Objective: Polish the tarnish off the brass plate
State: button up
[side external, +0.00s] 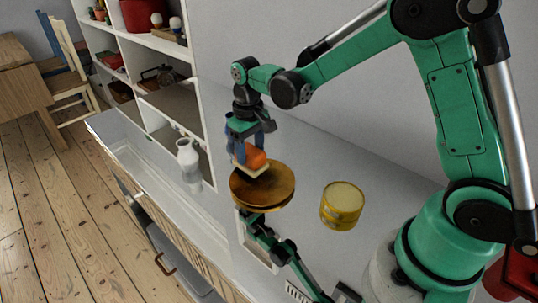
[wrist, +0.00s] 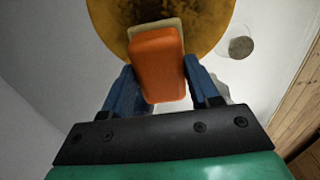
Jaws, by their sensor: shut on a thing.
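The round brass plate (side external: 277,190) sits below my gripper in the side external view, golden brown with darker areas. My gripper (side external: 244,152) is shut on an orange block with a cream pad (side external: 257,158). The block also shows between the blue fingers in the wrist view (wrist: 157,66). The pad's cream face is over the left upper part of the plate. I cannot tell whether it touches. The pad hides part of the plate.
A yellow tin (side external: 342,205) stands right of the plate on the grey surface. A white bottle (side external: 188,162) stands to the left, before a white shelf unit (side external: 208,130). A green jointed support (side external: 268,240) is beneath the plate. Open surface lies between plate and tin.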

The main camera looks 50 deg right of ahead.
aim_at(251, 151)
jog(key=shift+r, duration=3.7)
jog(key=shift+s+a+r, duration=0.15)
jog(key=shift+s, duration=0.05)
jog(key=s+a+r, duration=0.4)
jog(key=s+r, duration=0.1)
jog(key=s, duration=0.5)
jog(key=s+a+r, duration=0.4)
jog(key=s+r, duration=0.1)
jog(key=s, duration=0.5)
notch_tip(251, 151, down, 19)
jog(key=shift+w+d+f, duration=0.1)
jog(key=shift+d, duration=0.05)
